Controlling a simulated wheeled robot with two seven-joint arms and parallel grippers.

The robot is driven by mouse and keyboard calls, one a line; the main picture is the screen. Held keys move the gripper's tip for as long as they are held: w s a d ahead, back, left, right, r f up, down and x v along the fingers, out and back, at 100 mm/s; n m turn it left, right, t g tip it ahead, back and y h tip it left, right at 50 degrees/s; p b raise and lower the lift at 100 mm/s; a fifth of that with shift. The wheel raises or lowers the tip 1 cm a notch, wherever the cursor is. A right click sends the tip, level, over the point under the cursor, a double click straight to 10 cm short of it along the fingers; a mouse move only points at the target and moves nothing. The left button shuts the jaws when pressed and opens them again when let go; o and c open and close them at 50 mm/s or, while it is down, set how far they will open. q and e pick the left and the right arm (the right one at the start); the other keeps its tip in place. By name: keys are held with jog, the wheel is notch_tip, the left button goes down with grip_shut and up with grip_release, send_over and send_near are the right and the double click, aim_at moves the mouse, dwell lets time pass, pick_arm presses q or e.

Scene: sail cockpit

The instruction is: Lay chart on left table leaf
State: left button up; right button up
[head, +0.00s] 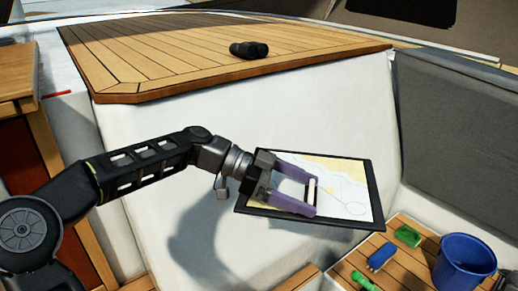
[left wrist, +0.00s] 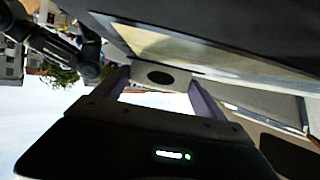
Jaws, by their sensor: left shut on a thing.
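The chart (head: 346,178) is a flat sheet with pale land and white water areas on a dark-edged board. My left gripper (head: 312,196), with purple fingers, is shut on it near its middle and holds it tilted in the air, in front of the white seat side. In the left wrist view the chart (left wrist: 185,45) fills the upper part, seen at a slant close to the fingers. A wooden top (head: 18,72) at the left edge, above a red-brown panel, may be the table leaf; most of it is cut off. My right gripper does not show.
A wooden seat top (head: 190,50) with black binoculars (head: 249,49) on it lies behind the arm. At lower right, a blue bucket (head: 464,264), a green block (head: 408,236), a blue item (head: 381,256) and a green item (head: 362,281) stand on slatted wood.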

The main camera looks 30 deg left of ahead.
aim_at(345, 195)
pick_arm(q)
jog(key=d+f, duration=0.2)
jog(key=f, duration=0.1)
jog(key=f+b, duration=0.1)
jog(key=shift+w+d+f, duration=0.15)
jog(key=shift+d+f, duration=0.1)
jog(key=shift+d, duration=0.15)
jog(key=shift+w+a+f, duration=0.1)
jog(key=shift+w+f, duration=0.05)
jog(key=shift+f, duration=0.25)
